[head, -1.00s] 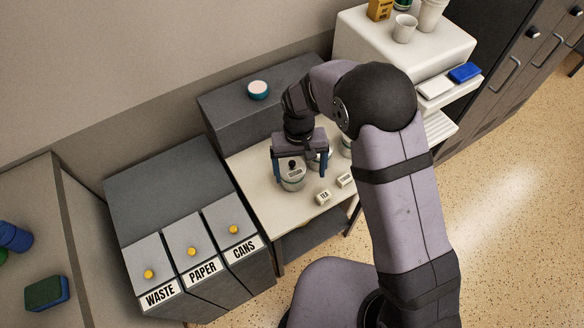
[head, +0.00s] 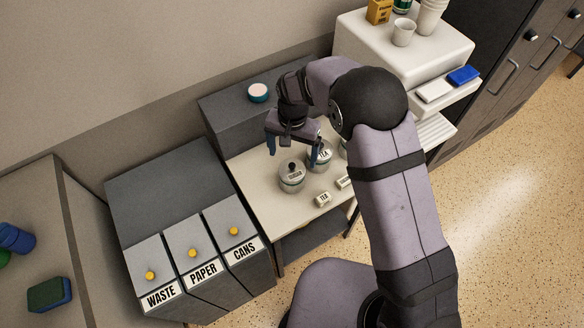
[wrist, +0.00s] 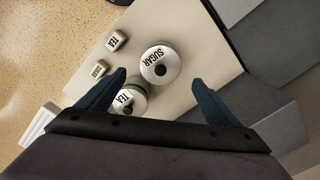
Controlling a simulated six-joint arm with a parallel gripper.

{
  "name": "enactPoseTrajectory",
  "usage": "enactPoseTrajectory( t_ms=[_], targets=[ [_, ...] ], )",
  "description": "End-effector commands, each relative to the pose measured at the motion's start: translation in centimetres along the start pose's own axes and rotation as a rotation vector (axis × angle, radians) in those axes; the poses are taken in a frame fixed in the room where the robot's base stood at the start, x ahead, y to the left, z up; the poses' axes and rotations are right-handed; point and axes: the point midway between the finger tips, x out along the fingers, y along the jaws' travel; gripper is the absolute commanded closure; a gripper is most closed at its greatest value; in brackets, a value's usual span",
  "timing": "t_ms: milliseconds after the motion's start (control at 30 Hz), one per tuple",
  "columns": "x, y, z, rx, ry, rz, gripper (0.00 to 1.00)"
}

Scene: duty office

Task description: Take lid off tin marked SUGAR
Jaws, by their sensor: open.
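The tin marked SUGAR (head: 291,184) stands upright on the pale table, its silver lid (head: 286,170) on top with a dark round knob. In the wrist view the lid shows the word SUGAR (wrist: 160,52) and lies ahead of and between the fingertips. My gripper (head: 292,150) is open and empty, above and behind the tin, apart from it; its fingertips also show in the wrist view (wrist: 158,77). A tin marked TEA (head: 321,158) stands beside the SUGAR tin, close to one finger and partly covered by it in the wrist view.
Two small pale blocks, one marked TEA (head: 323,199) and another (head: 345,183), lie on the table (head: 262,190) near the tins. Another tin (head: 345,148) is mostly hidden by my arm. A grey box (head: 235,115) with a round teal-and-white item (head: 258,92) stands behind. Bins (head: 195,255) stand left.

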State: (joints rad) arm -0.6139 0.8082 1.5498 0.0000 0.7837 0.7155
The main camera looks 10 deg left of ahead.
Motion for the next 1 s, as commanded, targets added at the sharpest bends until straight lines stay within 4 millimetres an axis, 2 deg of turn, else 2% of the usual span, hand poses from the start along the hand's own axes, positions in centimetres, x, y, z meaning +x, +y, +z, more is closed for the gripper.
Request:
enactPoseTrajectory(
  t_ms=[200,600,933,1000],
  targets=[
    [0.7,0.0,0.2,-0.001,-0.003,0.002,0.14],
    [4.8,0.0,0.5,-0.001,-0.002,0.002,0.14],
    [5.2,-0.1,0.4,-0.001,0.001,-0.001,0.14],
    [5.2,-0.1,0.4,-0.001,0.000,0.000,0.31]
  ],
)
